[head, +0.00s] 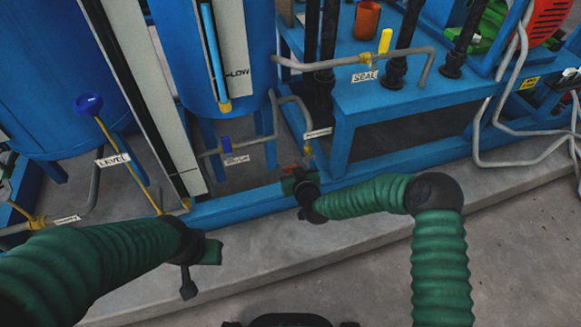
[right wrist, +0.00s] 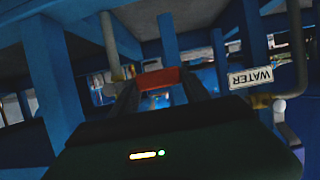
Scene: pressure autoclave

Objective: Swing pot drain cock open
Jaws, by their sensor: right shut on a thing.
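My right gripper (head: 301,172) is at the base frame's front edge, below a pipe with a small white tag. In the right wrist view its two dark fingers (right wrist: 157,88) reach forward to a red handle (right wrist: 158,79), and the gripper is shut on it. The handle shows only as a small reddish patch in the head view (head: 290,167), partly hidden by the gripper. No tag naming the pot drain cock is readable. My left gripper (head: 199,266) hangs over the concrete plinth at the lower left, apart from any valve; its finger opening is unclear.
A WATER tag (right wrist: 250,77) hangs beside a pipe right of the fingers. Blue frame legs crowd the handle. The concrete floor (head: 520,250) is clear.

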